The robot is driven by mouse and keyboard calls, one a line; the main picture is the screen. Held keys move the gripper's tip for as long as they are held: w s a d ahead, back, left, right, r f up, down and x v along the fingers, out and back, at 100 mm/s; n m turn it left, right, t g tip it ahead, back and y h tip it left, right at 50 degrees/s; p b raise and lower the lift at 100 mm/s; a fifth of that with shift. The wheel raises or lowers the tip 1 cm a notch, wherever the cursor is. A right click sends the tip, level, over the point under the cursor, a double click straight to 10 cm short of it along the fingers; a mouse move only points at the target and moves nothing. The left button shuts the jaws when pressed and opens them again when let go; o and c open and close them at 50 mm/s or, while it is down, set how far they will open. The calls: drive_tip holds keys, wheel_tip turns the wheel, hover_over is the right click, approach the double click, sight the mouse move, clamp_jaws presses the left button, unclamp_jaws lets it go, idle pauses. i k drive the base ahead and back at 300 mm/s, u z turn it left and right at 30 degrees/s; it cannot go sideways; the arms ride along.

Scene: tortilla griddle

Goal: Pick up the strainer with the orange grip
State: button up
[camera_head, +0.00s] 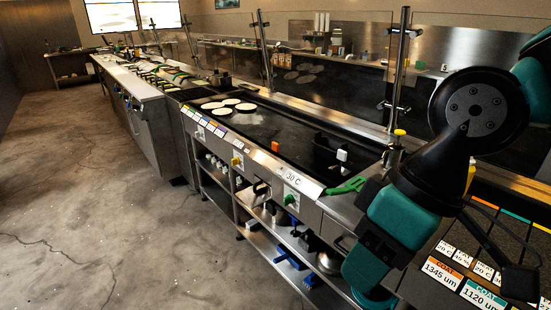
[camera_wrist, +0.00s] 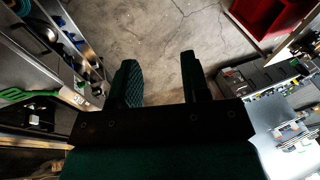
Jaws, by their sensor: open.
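I cannot make out a strainer with an orange grip for certain in either view. In the head view a small orange piece (camera_head: 275,147) stands at the front edge of the dark griddle (camera_head: 300,128); its shape is too small to tell. My gripper (camera_wrist: 158,62) is open in the wrist view, with two dark green fingers apart and nothing between them. Bare floor shows beyond the fingertips. In the head view my arm reaches down at the right, in front of the counter.
A green utensil (camera_head: 347,187) lies on the counter near my arm. Several flat tortillas (camera_head: 246,106) lie at the griddle's far end. Lower shelves (camera_head: 285,235) hold pots and blue items. A red bin (camera_wrist: 265,15) shows in the wrist view. Floor (camera_head: 90,200) at the left is clear.

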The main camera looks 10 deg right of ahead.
sight(274, 146)
drive_tip(key=u, duration=0.6)
drive_tip(key=i, duration=0.85)
drive_tip(key=u, duration=0.9)
drive_tip(key=i, duration=1)
drive_tip(key=z, duration=0.45)
drive_tip(key=i, duration=0.9)
drive_tip(key=z, duration=1)
drive_tip(key=i, duration=0.45)
drive_tip(key=z, duration=0.4)
